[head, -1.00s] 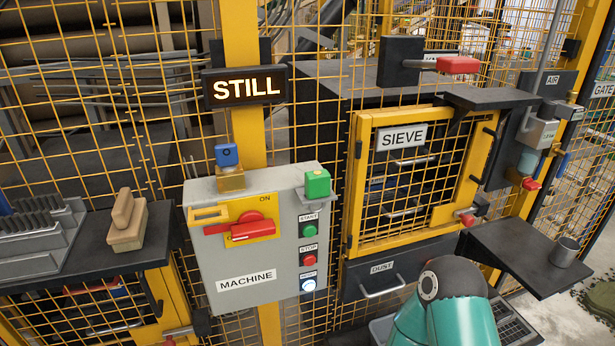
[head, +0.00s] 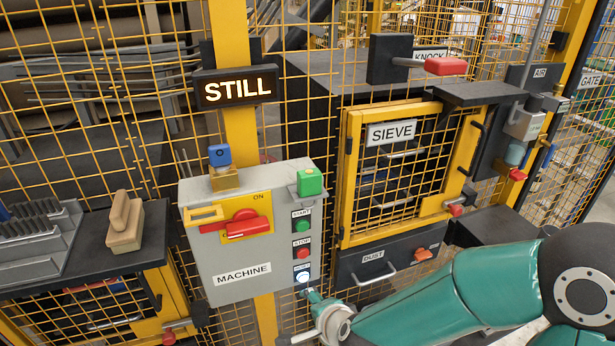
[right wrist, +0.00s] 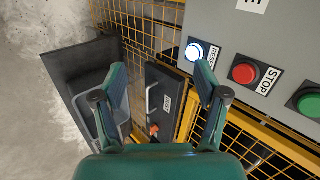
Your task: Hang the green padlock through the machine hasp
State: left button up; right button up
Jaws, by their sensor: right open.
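The green padlock (head: 310,182) sits on a small grey bracket at the upper right of the grey machine box (head: 212,262). The yellow machine hasp (head: 204,214) is on the box's left front, beside the red switch handle (head: 248,228); I see no padlock in it. My right gripper (head: 312,296) is low, just below the lit reset button and well below the green padlock. In the right wrist view its two teal fingers (right wrist: 155,88) are apart with nothing between them; the right finger overlaps the edge of the reset button (right wrist: 197,50). My left gripper is out of view.
A blue padlock-like block (head: 220,155) stands on a brass piece atop the box. Start (head: 302,226) and stop (head: 302,253) buttons line its right side. A brush (head: 125,222) lies on the left shelf. The sieve door (head: 405,170) is right of the box.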

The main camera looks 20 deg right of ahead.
notch_tip(320, 180, up, 17)
jog(key=m+t+p, duration=0.1)
jog(key=m+t, duration=0.2)
jog(key=m, duration=0.5)
jog(key=m+t+p, duration=0.2)
jog(key=m+t, duration=0.1)
jog(key=m, duration=0.8)
send_near(312, 183)
jog(key=b+x, duration=0.2)
jog(key=x, duration=0.4)
jog(key=shift+a, duration=0.15)
jog(key=shift+p+x, duration=0.3)
jog(key=shift+x, duration=2.45)
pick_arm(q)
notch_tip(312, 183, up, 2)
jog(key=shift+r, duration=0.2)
pick_arm(e)
jog(key=shift+f, duration=0.15)
jog(key=shift+c, duration=0.3)
jog(key=c, duration=1.3)
jog(key=shift+o, duration=0.2)
